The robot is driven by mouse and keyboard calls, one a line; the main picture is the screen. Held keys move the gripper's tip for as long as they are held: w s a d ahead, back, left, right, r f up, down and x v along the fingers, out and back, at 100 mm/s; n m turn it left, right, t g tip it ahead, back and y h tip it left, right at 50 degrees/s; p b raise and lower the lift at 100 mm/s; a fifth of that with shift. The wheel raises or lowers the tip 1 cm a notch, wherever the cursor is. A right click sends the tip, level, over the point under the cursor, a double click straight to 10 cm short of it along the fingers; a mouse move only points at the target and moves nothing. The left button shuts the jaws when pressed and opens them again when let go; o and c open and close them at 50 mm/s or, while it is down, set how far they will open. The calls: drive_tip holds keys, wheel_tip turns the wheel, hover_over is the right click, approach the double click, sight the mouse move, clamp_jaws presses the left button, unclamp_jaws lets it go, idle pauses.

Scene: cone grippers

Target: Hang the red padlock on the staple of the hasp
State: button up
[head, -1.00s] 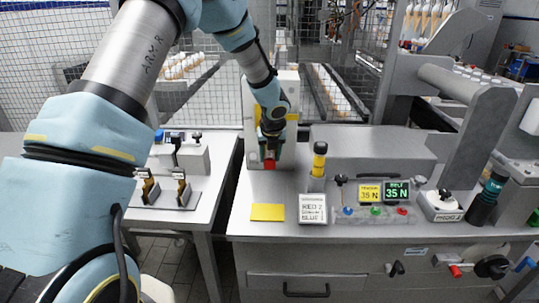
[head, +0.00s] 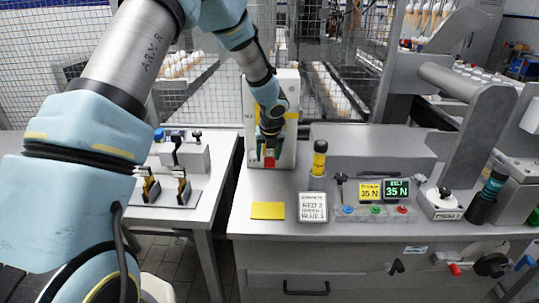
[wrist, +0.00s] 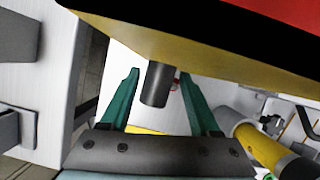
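The red padlock (head: 269,162) shows in the head view as a small red patch at the tips of my gripper (head: 269,154), in front of the upright white panel (head: 288,148). In the wrist view the two teal fingers of my gripper (wrist: 160,73) stand apart. A dark cylinder (wrist: 156,86) lies centred between them, with a visible gap on each side.
A control strip (head: 375,211) and grey machinery lie further right. A gap separates the left table (head: 205,205) from this counter.

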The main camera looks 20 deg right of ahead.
drive_tip(key=shift+w+d+r, duration=0.2)
drive_tip(key=shift+d+r, duration=0.15)
drive_tip(key=shift+r, duration=0.3)
drive_tip(key=s+a+b+v, duration=0.1)
drive_tip(key=v, duration=0.9)
drive_tip(key=w+a+r+m+t+h, duration=0.1)
drive_tip(key=w+a+r+m, duration=0.1)
drive_tip(key=a+m, duration=0.6)
drive_tip(key=w+a+r+m+t+h, duration=0.1)
drive_tip(key=w+a+r+m+t, duration=0.15)
drive_tip(key=a+m, duration=0.45)
drive_tip(key=s+a+f+m+g+y, duration=0.1)
drive_tip(key=s+a+f+m+g, duration=0.1)
drive_tip(key=s+a+m, duration=0.6)
drive_tip(key=s+a+f+m+g+y, duration=0.2)
drive_tip(key=s+a+f+m+g, duration=0.1)
drive_tip(key=s+a+m, duration=0.6)
drive_tip(key=a+m+g, duration=0.1)
drive_tip(key=a+m, duration=0.1)
drive_tip(key=shift+s+a, duration=0.2)
drive_tip(key=shift+a, duration=0.15)
drive_tip(key=shift+c, duration=0.2)
